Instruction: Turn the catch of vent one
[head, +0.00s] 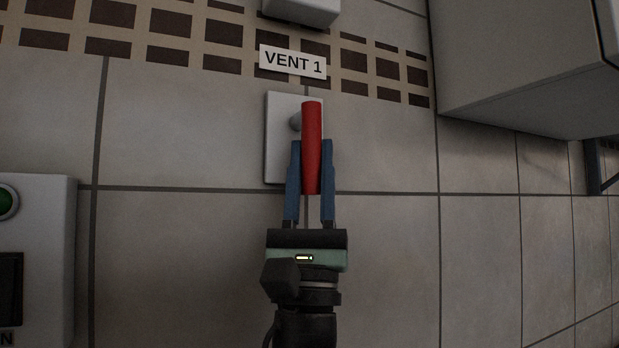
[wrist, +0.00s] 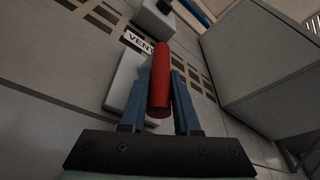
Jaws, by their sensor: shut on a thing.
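The catch of vent one is a red handle (head: 312,125) standing roughly upright in front of a pale wall plate (head: 279,155). A grey pivot shows just left of its upper part. The label "VENT 1" (head: 292,62) is on the tiled wall above it. My gripper (head: 312,165) has its two blue fingers on either side of the handle's lower half and is shut on it. In the wrist view the red handle (wrist: 161,75) rises between the fingers (wrist: 158,103). The plate's lower right part is hidden behind the handle and fingers.
A large grey box (head: 525,65) juts from the wall at the upper right. A panel with a green button (head: 8,200) is at the left edge. A pale block (head: 302,10) is above the label. The tiled wall beside my gripper is bare.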

